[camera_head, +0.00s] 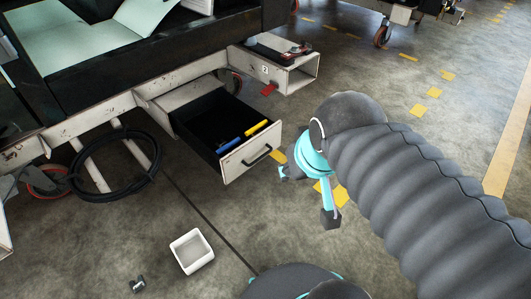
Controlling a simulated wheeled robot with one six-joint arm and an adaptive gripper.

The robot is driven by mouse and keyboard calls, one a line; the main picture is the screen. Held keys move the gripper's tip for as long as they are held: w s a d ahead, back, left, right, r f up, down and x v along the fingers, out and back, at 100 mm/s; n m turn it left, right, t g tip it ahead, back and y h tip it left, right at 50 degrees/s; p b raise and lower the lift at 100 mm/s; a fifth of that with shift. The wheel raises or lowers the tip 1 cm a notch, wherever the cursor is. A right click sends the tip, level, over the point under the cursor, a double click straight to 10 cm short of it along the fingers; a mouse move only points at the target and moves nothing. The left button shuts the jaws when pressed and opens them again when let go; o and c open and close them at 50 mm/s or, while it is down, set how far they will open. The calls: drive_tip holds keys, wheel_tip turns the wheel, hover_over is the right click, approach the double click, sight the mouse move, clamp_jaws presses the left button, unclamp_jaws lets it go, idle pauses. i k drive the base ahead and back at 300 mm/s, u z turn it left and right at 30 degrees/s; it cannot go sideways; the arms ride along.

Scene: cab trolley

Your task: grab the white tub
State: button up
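The white tub (192,251) is an open square container standing upright on the concrete floor, low and left of centre. It looks empty inside. My gripper (305,198) is at the end of my grey-sleeved arm, to the right of the tub and well apart from it. Its turquoise wrist and dark fingers show below and left of the sleeve. The fingers seem spread apart with nothing between them.
An open drawer (249,153) with a blue and a yellow item juts from the trolley (92,128) above the tub. A coiled black hose (116,165) hangs left. A small dark object (137,285) lies left of the tub. Floor around the tub is mostly clear.

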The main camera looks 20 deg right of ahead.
sight(191, 251)
drive_tip(key=i, duration=0.5)
drive_tip(key=z, duration=1.55)
drive_tip(key=k, duration=1.8)
drive_tip(key=u, duration=0.8)
